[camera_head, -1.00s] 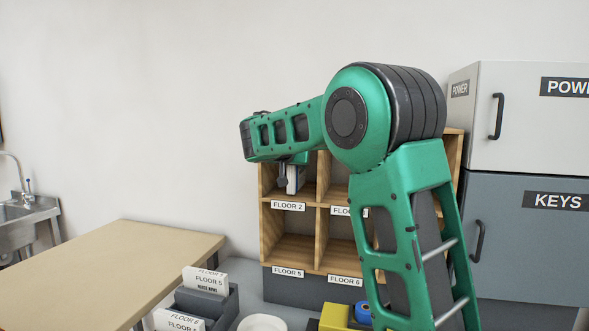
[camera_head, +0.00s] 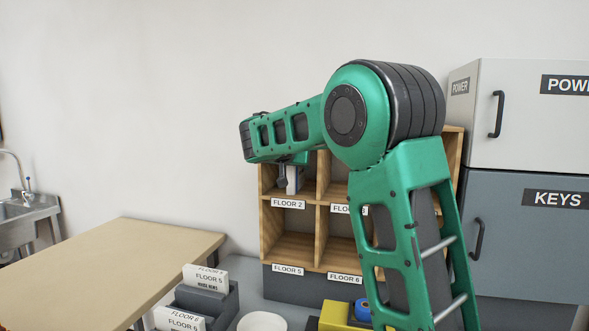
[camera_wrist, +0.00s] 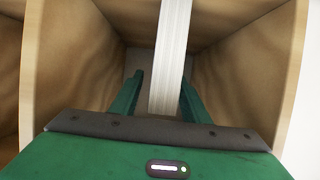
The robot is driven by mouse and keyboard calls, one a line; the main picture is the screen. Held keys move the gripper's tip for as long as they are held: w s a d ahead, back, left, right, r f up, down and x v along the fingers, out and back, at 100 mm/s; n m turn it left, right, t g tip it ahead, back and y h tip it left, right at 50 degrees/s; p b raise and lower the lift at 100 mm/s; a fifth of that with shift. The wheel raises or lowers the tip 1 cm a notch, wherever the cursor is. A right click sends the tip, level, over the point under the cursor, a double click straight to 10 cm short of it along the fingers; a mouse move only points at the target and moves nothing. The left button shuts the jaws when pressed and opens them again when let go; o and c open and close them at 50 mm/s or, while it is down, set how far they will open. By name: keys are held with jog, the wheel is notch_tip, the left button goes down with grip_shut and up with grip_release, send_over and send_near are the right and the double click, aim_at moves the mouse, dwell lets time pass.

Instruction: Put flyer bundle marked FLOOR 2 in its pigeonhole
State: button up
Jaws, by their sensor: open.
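The FLOOR 2 pigeonhole (camera_head: 309,190) is the upper left compartment of the wooden rack in the head view. A white bundle with a blue part (camera_head: 292,179) stands upright inside it, partly hidden by my arm; its marking cannot be read. In the wrist view the bundle (camera_wrist: 169,60) stands as a white layered edge between wooden walls. My gripper (camera_wrist: 160,90) is open, with one green finger on each side of the bundle and a visible gap on both sides. In the head view my gripper (camera_head: 284,176) is mostly hidden under the arm.
Grey holders (camera_head: 205,300) with cards marked FLOOR 5 and FLOOR 6 stand at lower left, beside a tan table (camera_head: 120,265). A white round dish (camera_head: 262,321) and a yellow object (camera_head: 337,317) sit in front of the rack. Grey cabinets (camera_head: 530,240) stand at right.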

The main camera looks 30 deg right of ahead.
jog(key=v, duration=1.1)
jog(key=s+a+f+n+g+y, duration=0.2)
jog(key=s+a+f+n+y, duration=0.15)
jog(key=s+f, duration=0.55)
jog(key=s+a+f+n+g+y, duration=0.1)
jog(key=s+a+f+n+y, duration=0.15)
jog(key=s+a+f, duration=0.45)
jog(key=s+a+f+n+g+y, duration=0.2)
jog(key=s+f+n+y, duration=0.1)
jog(key=s+f, duration=0.8)
jog(key=s+d+f+m+g, duration=0.1)
jog(key=s+d+m+g, duration=0.1)
jog(key=s+d, duration=0.3)
jog(key=s+d+f+m+g, duration=0.2)
jog(key=s+d+m, duration=0.2)
jog(key=s, duration=0.9)
jog(key=shift+d+y, duration=0.3)
jog(key=shift+d, duration=0.85)
